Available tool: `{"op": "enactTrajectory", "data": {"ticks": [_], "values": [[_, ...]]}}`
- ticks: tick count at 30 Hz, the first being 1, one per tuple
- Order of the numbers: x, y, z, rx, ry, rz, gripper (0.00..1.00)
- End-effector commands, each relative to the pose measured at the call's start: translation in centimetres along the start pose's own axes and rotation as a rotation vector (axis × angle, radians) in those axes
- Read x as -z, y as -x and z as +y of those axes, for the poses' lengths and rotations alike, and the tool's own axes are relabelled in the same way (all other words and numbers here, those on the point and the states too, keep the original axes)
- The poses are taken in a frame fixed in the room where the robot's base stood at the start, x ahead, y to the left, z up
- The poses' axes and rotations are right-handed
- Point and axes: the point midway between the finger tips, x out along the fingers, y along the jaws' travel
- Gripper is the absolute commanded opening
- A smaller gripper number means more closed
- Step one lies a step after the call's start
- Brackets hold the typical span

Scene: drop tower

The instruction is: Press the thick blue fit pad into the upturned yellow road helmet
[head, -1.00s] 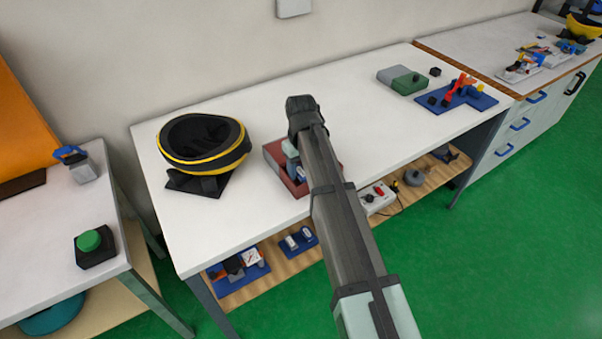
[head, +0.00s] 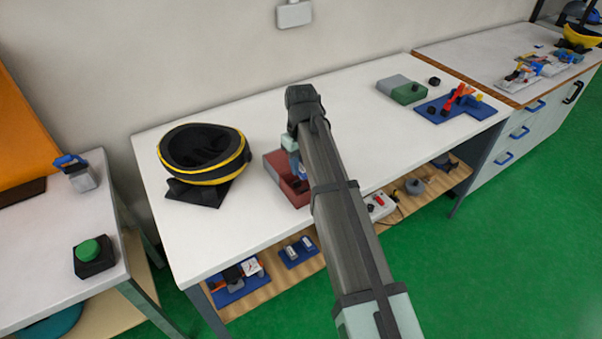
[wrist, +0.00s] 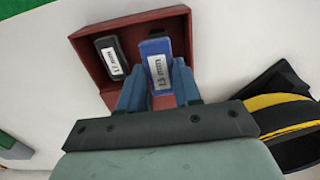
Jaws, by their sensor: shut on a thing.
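The upturned road helmet (head: 243,165), black inside with a yellow band, rests on a black stand (head: 205,194) at the left of the white bench. Its black and yellow edge also shows at the right of the wrist view (wrist: 281,108). The blue fit pad (wrist: 155,48), with a white label, is at the dark red tray (wrist: 91,45). My gripper (wrist: 158,88) is shut on the blue pad, one finger on each side. I cannot tell whether the pad is clear of the tray floor. In the head view my arm partly hides the gripper and tray (head: 275,165).
A black labelled pad (wrist: 112,56) lies in the tray, left of the blue one. A green and grey block (head: 408,93) and a blue board with red parts (head: 455,108) stand farther right. The bench between helmet and tray is clear.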

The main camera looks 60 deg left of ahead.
Motion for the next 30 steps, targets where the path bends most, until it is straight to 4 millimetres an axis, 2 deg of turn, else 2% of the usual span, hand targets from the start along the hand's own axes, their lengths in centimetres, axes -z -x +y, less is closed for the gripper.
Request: {"op": "enactTrajectory", "data": {"ticks": [3,8,13,17,20,24,30], "values": [[0.1,1.9,0.0,0.0,0.0,0.001,0.21],[0.1,3.7,-0.1,0.0,0.001,0.0,0.21],[0.7,4.5,-1.9,0.0,0.026,0.0,0.21],[1.9,5.0,-5.4,-0.001,0.072,0.004,0.21],[3.6,5.5,-8.7,-0.002,0.118,0.009,0.21],[7.2,6.7,-13.0,-0.004,0.178,0.016,0.21],[12.5,8.7,-18.1,-0.003,0.238,0.024,0.21]]}}
